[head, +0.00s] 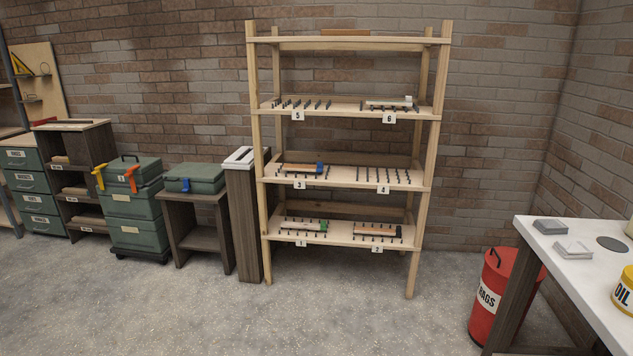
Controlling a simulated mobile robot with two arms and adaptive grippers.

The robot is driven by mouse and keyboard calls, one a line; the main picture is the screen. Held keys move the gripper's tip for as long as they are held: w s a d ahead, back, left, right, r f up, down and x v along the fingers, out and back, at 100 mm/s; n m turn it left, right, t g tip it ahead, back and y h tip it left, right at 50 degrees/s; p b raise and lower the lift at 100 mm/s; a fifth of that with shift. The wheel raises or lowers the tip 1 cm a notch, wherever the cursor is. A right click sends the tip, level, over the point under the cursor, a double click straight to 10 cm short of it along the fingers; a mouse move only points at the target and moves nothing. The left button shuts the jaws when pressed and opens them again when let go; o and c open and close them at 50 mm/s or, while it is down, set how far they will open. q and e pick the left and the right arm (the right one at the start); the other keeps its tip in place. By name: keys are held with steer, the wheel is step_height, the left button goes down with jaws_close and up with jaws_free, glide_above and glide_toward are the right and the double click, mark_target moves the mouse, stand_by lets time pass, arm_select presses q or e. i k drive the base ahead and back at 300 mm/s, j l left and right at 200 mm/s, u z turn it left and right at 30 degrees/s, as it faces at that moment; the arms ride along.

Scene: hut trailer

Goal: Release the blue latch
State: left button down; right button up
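A small blue latch (186,184) shows on the front of a green toolbox (205,178). The toolbox sits on a small dark wooden stand (198,225) at left of centre. The latch is small in the picture, and I cannot tell whether it is fastened. Neither of my grippers is in view.
A stack of green toolboxes (135,205) with orange latches stands left of the stand. A wooden shelf rack (345,120) with numbered bays stands to its right. A white-topped table (590,285) and a red rags bin (497,290) are at right. The floor in front is clear.

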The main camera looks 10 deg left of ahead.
mark_target(185, 181)
steer(key=i+j+u, duration=0.1)
steer(key=i+u, duration=0.25)
steer(key=i, duration=0.2)
steer(key=i+l+u, duration=0.1)
steer(key=i+u, duration=0.2)
steer(key=i, duration=0.3)
steer(key=i+l+u, duration=0.2)
steer(key=i+u, duration=0.15)
steer(key=i, duration=0.2)
steer(key=i+j+z, duration=0.45)
steer(key=i+j, duration=0.55)
steer(key=i+j+z, duration=0.2)
steer(key=j, duration=0.15)
steer(key=i+j+z, duration=0.2)
steer(key=j, duration=0.15)
steer(key=j+z, duration=0.2)
steer(key=j, duration=0.2)
steer(key=i+j+z, duration=0.2)
steer(key=j, duration=0.25)
steer(key=j+z, duration=0.2)
steer(key=j, duration=0.2)
